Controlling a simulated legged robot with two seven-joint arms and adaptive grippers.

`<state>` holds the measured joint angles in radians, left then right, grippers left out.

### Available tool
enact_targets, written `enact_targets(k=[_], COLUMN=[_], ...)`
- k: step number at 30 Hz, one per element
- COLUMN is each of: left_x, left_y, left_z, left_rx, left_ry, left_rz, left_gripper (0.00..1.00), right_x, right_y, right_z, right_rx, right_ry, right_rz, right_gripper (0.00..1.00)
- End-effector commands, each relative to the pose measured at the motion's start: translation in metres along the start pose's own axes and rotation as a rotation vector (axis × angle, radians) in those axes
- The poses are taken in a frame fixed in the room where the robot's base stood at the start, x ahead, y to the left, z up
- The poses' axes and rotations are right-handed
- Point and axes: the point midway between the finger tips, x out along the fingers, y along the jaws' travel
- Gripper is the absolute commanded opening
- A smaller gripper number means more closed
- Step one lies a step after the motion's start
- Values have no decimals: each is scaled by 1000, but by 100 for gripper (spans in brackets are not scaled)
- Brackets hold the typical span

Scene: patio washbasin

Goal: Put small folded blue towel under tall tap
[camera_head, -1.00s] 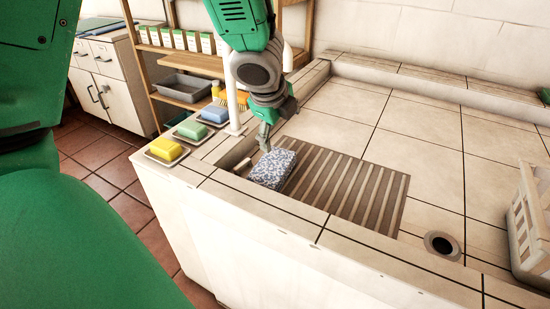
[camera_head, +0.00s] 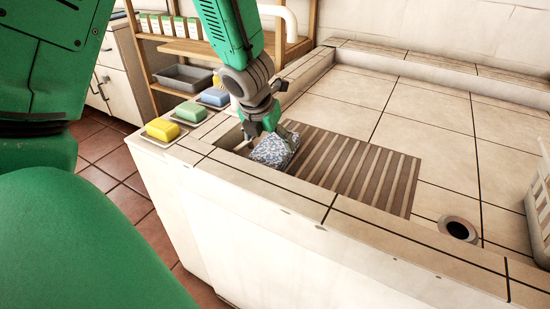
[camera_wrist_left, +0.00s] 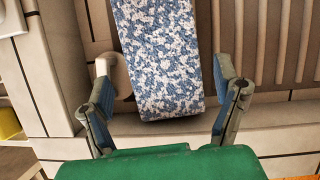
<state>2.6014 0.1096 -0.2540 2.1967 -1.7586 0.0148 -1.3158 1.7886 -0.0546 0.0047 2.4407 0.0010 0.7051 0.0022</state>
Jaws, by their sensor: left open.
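The small folded blue towel (camera_head: 274,150), mottled blue and white, lies at the left end of the slatted brown rack (camera_head: 345,175) in the basin. My left gripper (camera_head: 262,128) is over the towel from behind, open. In the left wrist view the towel (camera_wrist_left: 160,60) lies between the two spread fingers (camera_wrist_left: 165,78), with a gap on each side. The tall tap is white; its curved spout end (camera_head: 291,24) shows right of my left arm, and my arm hides most of its post. My right gripper is not in view.
Yellow (camera_head: 162,129), green (camera_head: 191,111) and blue (camera_head: 214,96) soaps sit on dishes along the basin's left rim. A drain hole (camera_head: 458,229) and a white crate (camera_head: 541,195) are at the right. The tiled basin floor between is bare.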

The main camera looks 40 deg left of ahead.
Motion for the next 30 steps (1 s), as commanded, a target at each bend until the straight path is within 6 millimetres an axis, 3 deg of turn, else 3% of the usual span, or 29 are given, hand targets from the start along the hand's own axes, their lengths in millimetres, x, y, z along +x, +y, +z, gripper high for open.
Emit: enact_targets(k=[5,14,21,22,25,26,29,30], left_x=[9,53,54,54,54,54,54,54], left_y=[-1,-3,-3,-3,-3,-3,-3,-3], left_z=[1,4,5,5,5,5,5,6], left_rx=[-2,-3,-2,-2,-2,-2,-2,-2], left_ry=[-1,0,-1,-1,-1,-1,-1,-1], left_rz=[0,-1,1,1,1,1,1,1], left_gripper=[83,83,83,79,44,39,38,33], right_x=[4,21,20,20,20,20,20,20], right_y=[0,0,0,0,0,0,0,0], right_z=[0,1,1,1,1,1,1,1], right_rx=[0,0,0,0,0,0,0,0], right_ry=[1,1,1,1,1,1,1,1], right_rz=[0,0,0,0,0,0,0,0], right_gripper=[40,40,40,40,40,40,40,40])
